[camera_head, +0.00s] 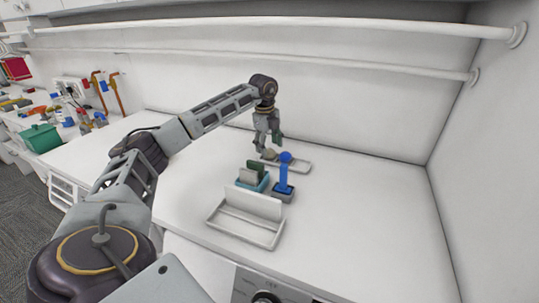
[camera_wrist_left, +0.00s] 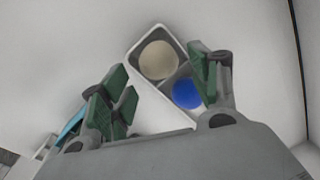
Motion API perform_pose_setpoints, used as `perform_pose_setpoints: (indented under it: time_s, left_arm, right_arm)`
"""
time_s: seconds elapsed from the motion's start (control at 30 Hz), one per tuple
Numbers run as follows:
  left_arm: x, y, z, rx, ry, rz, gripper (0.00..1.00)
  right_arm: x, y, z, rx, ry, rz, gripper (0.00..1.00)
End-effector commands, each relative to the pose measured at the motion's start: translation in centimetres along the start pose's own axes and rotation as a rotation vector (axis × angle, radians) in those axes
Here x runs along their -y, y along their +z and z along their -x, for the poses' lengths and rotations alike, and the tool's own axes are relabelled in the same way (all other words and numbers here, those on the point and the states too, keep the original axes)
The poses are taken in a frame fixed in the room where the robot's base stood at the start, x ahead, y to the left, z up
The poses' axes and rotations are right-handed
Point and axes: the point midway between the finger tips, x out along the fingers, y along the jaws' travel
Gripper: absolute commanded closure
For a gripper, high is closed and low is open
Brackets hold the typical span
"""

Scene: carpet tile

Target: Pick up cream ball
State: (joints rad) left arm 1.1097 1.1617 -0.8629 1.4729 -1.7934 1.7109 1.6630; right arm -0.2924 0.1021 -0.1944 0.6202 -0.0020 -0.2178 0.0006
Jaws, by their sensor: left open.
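The cream ball (camera_wrist_left: 158,60) sits in one compartment of a small pale tray (camera_wrist_left: 148,92), seen from above in the left wrist view. A blue ball (camera_wrist_left: 187,93) sits in the compartment beside it. In the head view the cream ball (camera_head: 269,154) is small, at the left part of the tray (camera_head: 301,166), with the blue ball (camera_head: 286,156) to its right. My left gripper (camera_head: 268,146) points down just above the cream ball. My right gripper is not in view.
In front of the tray stand a blue upright item (camera_head: 283,177) on a grey base, a teal box (camera_head: 252,181) and a white rack (camera_head: 230,225). A white wall rises close behind. The counter's right side is clear. A green bin (camera_head: 41,138) and clutter lie far left.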

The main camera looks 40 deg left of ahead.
Motion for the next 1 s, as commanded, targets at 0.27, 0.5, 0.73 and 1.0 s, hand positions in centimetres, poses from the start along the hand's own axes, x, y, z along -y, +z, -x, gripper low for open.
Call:
perform_pose_setpoints:
  time_s: [0.27,0.5,0.73,1.0]
  left_arm:
    - [0.0,0.0,-2.4,0.0,0.0,0.0,0.38]
    - [0.0,0.0,-2.6,0.0,0.0,0.0,0.38]
    - [0.0,0.0,-2.6,0.0,0.0,0.0,0.38]
    - [0.0,0.0,-2.6,0.0,0.0,-0.001,0.69]
  right_arm:
    - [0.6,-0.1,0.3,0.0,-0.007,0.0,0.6]
    - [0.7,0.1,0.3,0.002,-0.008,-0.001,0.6]
    - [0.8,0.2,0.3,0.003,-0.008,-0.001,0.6]
    - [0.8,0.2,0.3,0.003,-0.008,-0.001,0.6]
